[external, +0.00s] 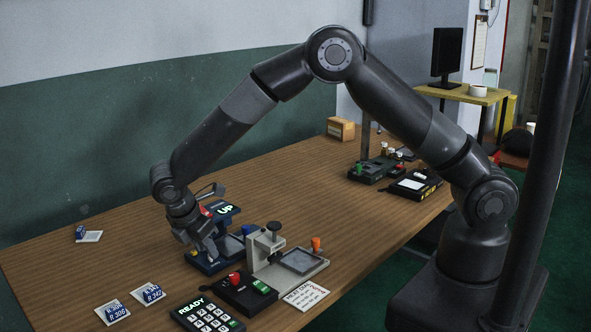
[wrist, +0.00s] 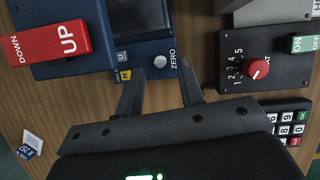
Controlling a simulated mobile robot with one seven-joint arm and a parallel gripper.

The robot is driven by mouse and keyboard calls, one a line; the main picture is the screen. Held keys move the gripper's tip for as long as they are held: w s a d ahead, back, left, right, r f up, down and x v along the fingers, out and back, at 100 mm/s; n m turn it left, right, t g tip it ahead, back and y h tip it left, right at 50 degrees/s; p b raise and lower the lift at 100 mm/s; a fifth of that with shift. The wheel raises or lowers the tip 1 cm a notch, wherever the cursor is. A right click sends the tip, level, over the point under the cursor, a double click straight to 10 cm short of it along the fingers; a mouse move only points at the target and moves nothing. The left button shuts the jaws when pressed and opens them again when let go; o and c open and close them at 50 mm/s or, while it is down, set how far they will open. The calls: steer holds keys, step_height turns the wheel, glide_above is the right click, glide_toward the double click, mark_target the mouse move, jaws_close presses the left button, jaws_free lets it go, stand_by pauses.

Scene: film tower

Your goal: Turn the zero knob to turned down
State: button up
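The zero knob (wrist: 160,62) is a small silver-grey round knob beside the white word ZERO on the dark blue device (wrist: 85,58). My gripper (wrist: 159,72) is open in the wrist view, with one fingertip on either side of the knob in the picture. I see no contact, and I cannot tell the height gap. In the external view my gripper (external: 207,250) points down over the near left end of the blue device (external: 237,242) and hides the knob. I cannot read which way the knob is turned.
The blue device carries a red UP/DOWN rocker (wrist: 47,43). Beside it stands a black box with a red numbered dial (wrist: 258,69) and a green ON switch (wrist: 304,44). A keypad (external: 207,313), a grey press (external: 290,262) and loose cards stand nearby. The table's left side is mostly clear.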

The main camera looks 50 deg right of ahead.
steer(key=v, duration=0.9)
steer(key=shift+r, duration=0.15)
steer(key=s+d+r+m+t+y, duration=0.15)
steer(key=d+r+m, duration=0.25)
steer(key=d+r, duration=0.6)
steer(key=s+d+r+m+y, duration=0.1)
steer(key=s+d+r+m, duration=0.25)
steer(key=d+r, duration=0.7)
steer(key=s+d+m+t+y, duration=0.2)
steer(key=s+d+m, duration=0.9)
steer(key=s+d, duration=0.7)
steer(key=shift+s+d+f+t, duration=0.25)
steer(key=shift+s+f+t, duration=0.1)
steer(key=shift+s+t, duration=0.3)
